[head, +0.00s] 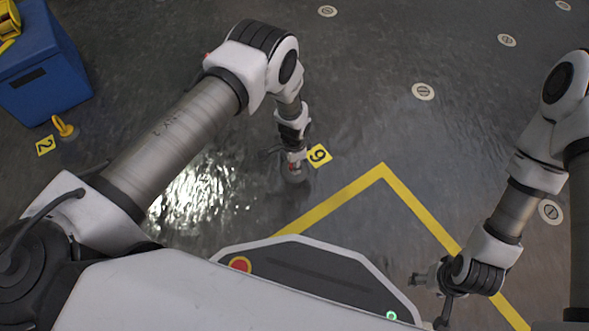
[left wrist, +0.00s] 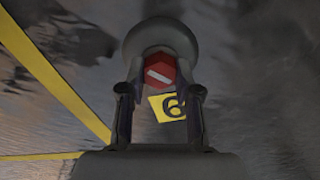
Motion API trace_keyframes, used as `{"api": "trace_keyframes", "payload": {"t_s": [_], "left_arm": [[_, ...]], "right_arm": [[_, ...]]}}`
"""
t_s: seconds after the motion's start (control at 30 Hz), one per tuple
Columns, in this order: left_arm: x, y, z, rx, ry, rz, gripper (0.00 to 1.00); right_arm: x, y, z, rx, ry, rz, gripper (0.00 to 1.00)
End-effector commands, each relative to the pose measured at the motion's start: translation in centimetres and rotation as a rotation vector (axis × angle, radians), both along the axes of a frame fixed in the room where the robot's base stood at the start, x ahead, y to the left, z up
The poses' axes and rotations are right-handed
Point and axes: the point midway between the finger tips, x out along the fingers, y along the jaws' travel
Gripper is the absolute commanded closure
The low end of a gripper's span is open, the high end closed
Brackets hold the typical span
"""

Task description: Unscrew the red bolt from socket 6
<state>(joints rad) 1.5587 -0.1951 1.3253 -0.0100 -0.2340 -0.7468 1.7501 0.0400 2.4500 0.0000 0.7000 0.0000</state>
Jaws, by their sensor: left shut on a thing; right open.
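The red bolt (left wrist: 159,70) shows in the left wrist view as a red hexagonal head with a pale slot. It sits over a round grey socket (left wrist: 160,36), beside a yellow label with a black 6 (left wrist: 168,106). My left gripper (left wrist: 160,78) is shut on the bolt, one finger on each side of its head. In the head view my left gripper (head: 293,157) points down at the floor beside the same label (head: 319,156), and mostly hides the bolt. My right gripper (head: 424,280) is open and empty at the lower right, away from the socket.
A blue box (head: 42,80) with yellow items on top stands at the upper left. A yellow bolt (head: 64,128) stands near label 2 (head: 45,145). Several pale round discs (head: 423,91) lie in the dark floor. A yellow floor line (head: 335,194) bends near the socket.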

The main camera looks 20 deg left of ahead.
Motion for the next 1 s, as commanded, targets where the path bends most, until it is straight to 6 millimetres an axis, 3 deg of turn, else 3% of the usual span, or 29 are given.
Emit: {"api": "trace_keyframes", "payload": {"t_s": [0.03, 0.2, 0.53, 0.83, 1.0], "left_arm": [[0.1, 0.0, -0.6, 0.001, -0.001, 0.104, 1.00], [0.0, 0.0, -0.2, 0.001, -0.001, 0.406, 1.00], [0.0, 0.0, -0.2, 0.000, 0.000, 0.491, 1.00], [0.1, 0.0, -0.5, 0.000, -0.001, 1.118, 1.00], [0.0, 0.0, 0.0, 0.001, 0.000, 1.284, 1.00]], "right_arm": [[0.0, 0.0, -1.2, 0.000, 0.000, 0.000, 0.38], [0.0, 0.0, -2.2, 0.000, 0.000, 0.000, 0.38], [0.0, 0.0, -2.5, 0.000, 0.000, 0.000, 0.38], [0.0, 0.0, -6.3, 0.000, 0.000, 0.000, 0.38], [0.0, 0.0, -6.6, 0.000, 0.000, 0.000, 0.38]]}}
